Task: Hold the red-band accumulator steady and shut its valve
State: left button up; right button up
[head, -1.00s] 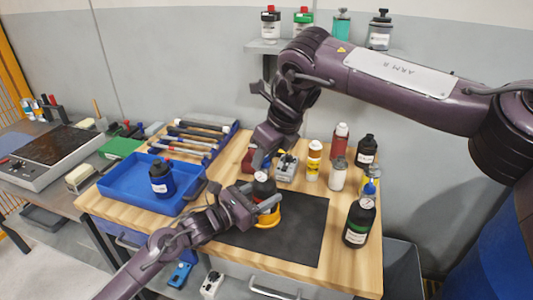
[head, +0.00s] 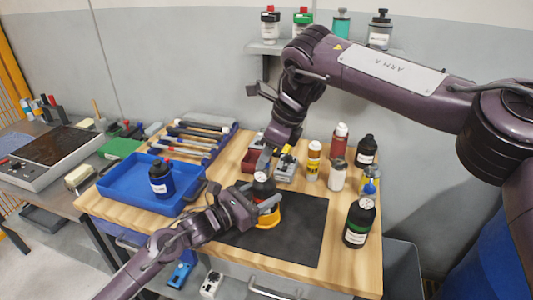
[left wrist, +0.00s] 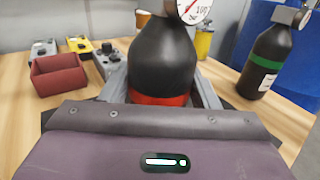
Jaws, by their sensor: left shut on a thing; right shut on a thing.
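The red-band accumulator (head: 262,187), a black bottle with a gauge on top, stands upright at a yellow holder (head: 268,219) on the dark mat. In the left wrist view its black body (left wrist: 163,60) and red band (left wrist: 160,99) show between my fingers. My left gripper (head: 260,197) is shut on its body from the side. My right gripper (head: 265,162) comes down from above and is shut at the top of the accumulator, on its valve. The valve is hidden by the fingers, so its position cannot be seen.
A green-band bottle (head: 358,222) stands at the mat's right edge. Several other bottles stand behind it. A blue tray (head: 120,184) holds a blue-band bottle (head: 161,178) at left. A small red bin (left wrist: 58,75) lies behind. The mat's front (head: 295,245) is clear.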

jog(key=o, duration=1)
jog(key=shift+r, duration=0.1)
jog(key=v, duration=1.1)
jog(key=shift+s+d+r, duration=0.1)
jog(key=shift+d+r, duration=0.15)
jog(key=shift+r, duration=0.1)
pick_arm(q)
jog(key=o, duration=1.4)
jog(key=shift+c, duration=0.2)
